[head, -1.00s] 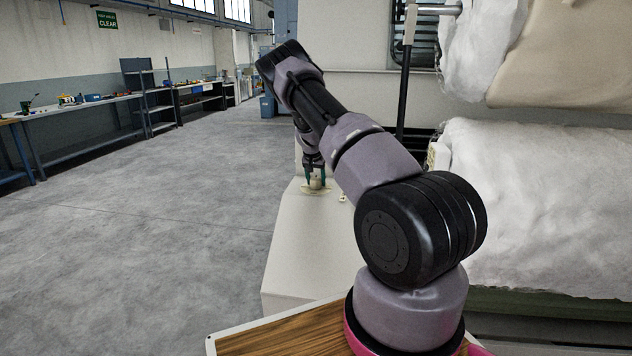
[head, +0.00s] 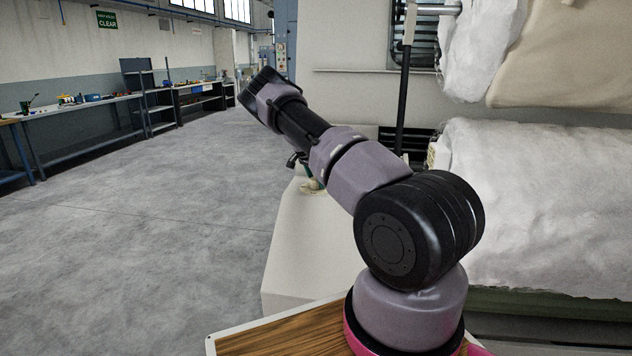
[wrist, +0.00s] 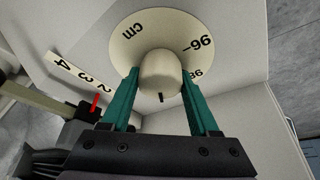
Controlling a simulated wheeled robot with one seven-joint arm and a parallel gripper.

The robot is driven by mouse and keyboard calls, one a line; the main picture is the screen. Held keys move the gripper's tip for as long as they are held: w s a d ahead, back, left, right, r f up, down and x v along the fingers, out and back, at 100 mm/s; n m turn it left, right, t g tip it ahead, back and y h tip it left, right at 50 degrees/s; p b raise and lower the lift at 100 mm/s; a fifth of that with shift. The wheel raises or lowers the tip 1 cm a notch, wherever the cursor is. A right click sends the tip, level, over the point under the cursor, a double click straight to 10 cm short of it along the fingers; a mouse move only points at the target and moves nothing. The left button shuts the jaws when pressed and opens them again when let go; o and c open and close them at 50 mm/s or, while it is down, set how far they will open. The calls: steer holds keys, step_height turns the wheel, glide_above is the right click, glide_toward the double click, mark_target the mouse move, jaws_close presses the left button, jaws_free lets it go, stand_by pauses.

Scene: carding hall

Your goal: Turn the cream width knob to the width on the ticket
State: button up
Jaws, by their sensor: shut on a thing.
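The cream width knob (wrist: 160,72) stands on a round cream dial plate (wrist: 135,30) in the wrist view. The plate reads "cm" and "96", with another number, perhaps 36 or 86, partly hidden. A short black mark shows on the knob's near side. The teal fingers of my gripper (wrist: 160,95) lie on both sides of the knob and are shut on it. In the head view the knob (head: 312,185) is small at the far end of a pale cabinet, partly behind my arm. I cannot make out a readable ticket.
A white strip marked 4, 3, 2 (wrist: 78,72) lies left of the dial, with a red pointer (wrist: 95,103) by it. The pale cabinet (head: 300,240) carries the knob. White fibre rolls (head: 540,200) fill the right. The floor at left is clear.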

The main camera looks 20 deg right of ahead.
stand_by(0.4)
steer(key=o, duration=1.4)
steer(key=shift+c, duration=0.2)
steer(key=shift+r, duration=0.15)
steer(key=v, duration=1)
steer(key=shift+r, duration=0.3)
steer(key=shift+a, duration=0.15)
